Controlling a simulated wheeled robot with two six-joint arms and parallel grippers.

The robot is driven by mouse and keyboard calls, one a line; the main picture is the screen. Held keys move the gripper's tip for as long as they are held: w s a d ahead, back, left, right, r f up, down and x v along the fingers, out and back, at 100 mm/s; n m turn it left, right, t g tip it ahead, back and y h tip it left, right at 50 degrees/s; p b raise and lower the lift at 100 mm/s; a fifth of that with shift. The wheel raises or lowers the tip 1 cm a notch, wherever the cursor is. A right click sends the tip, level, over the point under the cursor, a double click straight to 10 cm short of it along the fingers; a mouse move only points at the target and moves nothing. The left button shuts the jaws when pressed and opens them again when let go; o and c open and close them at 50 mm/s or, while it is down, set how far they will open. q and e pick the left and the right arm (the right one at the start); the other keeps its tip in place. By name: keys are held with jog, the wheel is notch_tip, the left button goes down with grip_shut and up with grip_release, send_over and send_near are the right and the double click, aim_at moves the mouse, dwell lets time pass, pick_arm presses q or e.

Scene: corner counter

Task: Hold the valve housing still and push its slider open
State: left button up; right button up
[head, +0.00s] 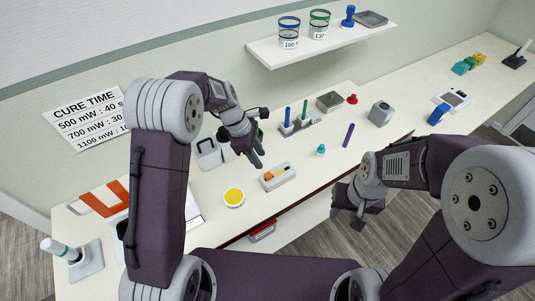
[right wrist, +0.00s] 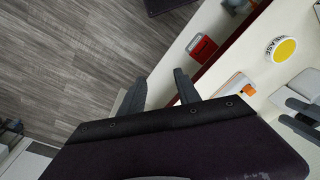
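The valve housing (head: 284,179) is a pale block lying on the counter near its front edge, with an orange slider (head: 269,176) toward its left end. In the right wrist view the housing (right wrist: 229,87) and slider (right wrist: 249,90) are partly hidden by my gripper. My left gripper (head: 256,159) is above the counter just behind and left of the housing, apart from it; its fingers look spread and empty. My right gripper (head: 347,220) is off the counter's front edge, right of the housing. Its fingers (right wrist: 160,90) are apart with nothing between them.
A yellow-topped grease tin (head: 234,197) stands left of the housing. A teal knob (head: 320,150) and purple stick (head: 348,135) lie to the right. Blue and green pens stand in a holder (head: 300,125) behind. A shelf (head: 320,42) hangs above. A red-fronted item (head: 262,232) is below the edge.

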jog(key=o, duration=0.5)
jog(key=shift+a+r+m, duration=0.25)
jog(key=shift+a+m, duration=0.05)
jog(key=shift+m, duration=0.5)
jog(key=o, duration=0.3)
jog(key=w+a+r+m, duration=0.1)
jog(key=w+r+m, duration=0.3)
jog(key=w, duration=0.6)
jog(key=shift+w+a+r+m, duration=0.2)
jog(key=shift+a+r+m, duration=0.2)
jog(key=shift+m, duration=0.6)
jog(key=m+g, duration=0.1)
jog(key=m, duration=0.1)
send_over(289, 167)
notch_tip(289, 167, down, 11)
jog(key=shift+s, duration=0.1)
notch_tip(289, 167, down, 9)
jog(key=shift+f, duration=0.1)
